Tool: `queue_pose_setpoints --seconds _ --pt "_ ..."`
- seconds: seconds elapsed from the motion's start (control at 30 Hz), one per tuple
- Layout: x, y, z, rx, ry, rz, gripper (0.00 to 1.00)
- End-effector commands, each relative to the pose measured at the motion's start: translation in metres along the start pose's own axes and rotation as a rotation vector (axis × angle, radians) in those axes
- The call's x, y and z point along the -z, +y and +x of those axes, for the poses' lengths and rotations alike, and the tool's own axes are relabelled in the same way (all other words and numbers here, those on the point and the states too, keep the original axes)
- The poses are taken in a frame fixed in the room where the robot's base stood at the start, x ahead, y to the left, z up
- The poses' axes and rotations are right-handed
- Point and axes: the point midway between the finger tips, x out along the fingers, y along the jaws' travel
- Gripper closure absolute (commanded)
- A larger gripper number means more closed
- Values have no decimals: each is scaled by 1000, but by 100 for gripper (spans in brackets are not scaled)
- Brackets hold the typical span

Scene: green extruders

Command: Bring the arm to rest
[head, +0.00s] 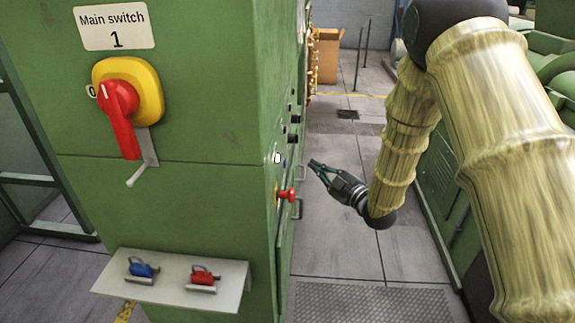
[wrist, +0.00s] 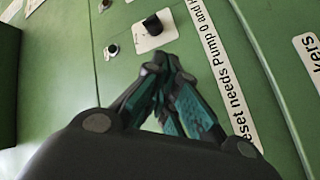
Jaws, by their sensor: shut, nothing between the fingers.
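My gripper (head: 314,166) is in the middle of the head view, at the end of my raised arm. It points left toward the side face of a green cabinet (head: 200,200), and a gap seems to lie between them. In the wrist view my gripper (wrist: 160,66) has its fingertips together, with nothing between them. Behind the fingertips, a black knob (wrist: 152,25) on a white plate shows on the green panel. I cannot tell the exact distance from the fingertips to the panel.
The cabinet front has a red and yellow main switch (head: 118,92). Below it, a shelf (head: 170,289) bears a blue padlock (head: 141,267) and a red padlock (head: 203,276). Grey floor (head: 335,250) lies open between the machines.

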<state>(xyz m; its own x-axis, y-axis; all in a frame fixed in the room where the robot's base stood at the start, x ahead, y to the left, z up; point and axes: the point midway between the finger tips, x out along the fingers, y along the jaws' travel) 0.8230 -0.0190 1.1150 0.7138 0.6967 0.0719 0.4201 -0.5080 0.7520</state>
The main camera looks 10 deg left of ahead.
Motion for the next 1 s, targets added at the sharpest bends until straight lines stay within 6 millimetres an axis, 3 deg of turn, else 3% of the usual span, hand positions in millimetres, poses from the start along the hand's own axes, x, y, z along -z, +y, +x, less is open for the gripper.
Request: queue_pose_setpoints --seconds 0.43,0.57,0.77,1.0 --pt "0 -1 0 1 -1 1 100" --pt "-13 -12 -8 8 -42 35 100" --pt "-69 -71 -55 42 -246 208 100" --pt "-131 -161 -142 78 -560 465 100"
